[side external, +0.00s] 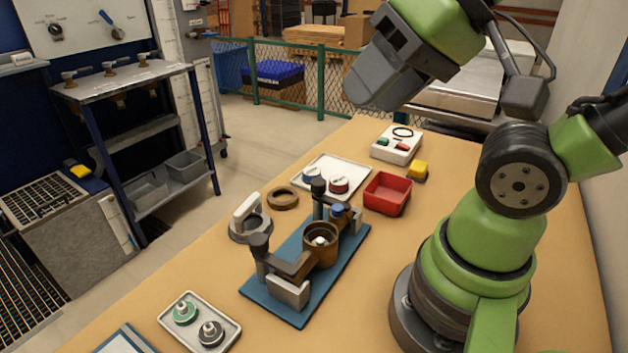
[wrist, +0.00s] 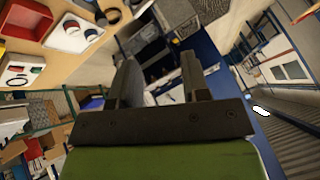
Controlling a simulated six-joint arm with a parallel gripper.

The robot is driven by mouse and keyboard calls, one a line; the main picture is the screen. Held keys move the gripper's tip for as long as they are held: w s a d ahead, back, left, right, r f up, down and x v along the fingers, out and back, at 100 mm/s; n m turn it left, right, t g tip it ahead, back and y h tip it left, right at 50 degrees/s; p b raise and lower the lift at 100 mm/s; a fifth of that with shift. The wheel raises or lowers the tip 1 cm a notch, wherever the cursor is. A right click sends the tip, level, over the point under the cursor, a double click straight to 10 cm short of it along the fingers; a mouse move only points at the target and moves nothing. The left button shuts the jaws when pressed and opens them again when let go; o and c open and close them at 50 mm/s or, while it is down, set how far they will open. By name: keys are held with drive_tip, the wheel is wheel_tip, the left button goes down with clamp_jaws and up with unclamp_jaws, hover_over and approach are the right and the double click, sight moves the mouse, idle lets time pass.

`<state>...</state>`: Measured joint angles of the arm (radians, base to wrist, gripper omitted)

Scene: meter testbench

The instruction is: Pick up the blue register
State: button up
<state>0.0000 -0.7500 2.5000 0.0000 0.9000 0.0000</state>
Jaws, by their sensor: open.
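The blue register (side external: 312,174), a small round part with a blue band, stands on a white tray (side external: 345,167) next to a red register (side external: 338,185). In the wrist view the tray lies at upper left, with the red register (wrist: 70,28) and what looks like the blue register (wrist: 92,35) on it. My gripper (wrist: 160,75) is open, with nothing between its two dark fingers. In the side view my gripper (side external: 370,92) is raised high behind and to the right of the tray, well apart from the register.
A blue baseplate (side external: 278,300) carries a brown meter body in a clamp fixture with upright posts. A red bin (side external: 387,194), yellow block (side external: 418,170) and button box (side external: 397,146) stand right of the tray. A brown ring (side external: 283,198) lies left. A front tray (side external: 222,325) holds two round parts.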

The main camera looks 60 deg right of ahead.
idle(0.4)
drive_tip(key=shift+o, duration=1.1)
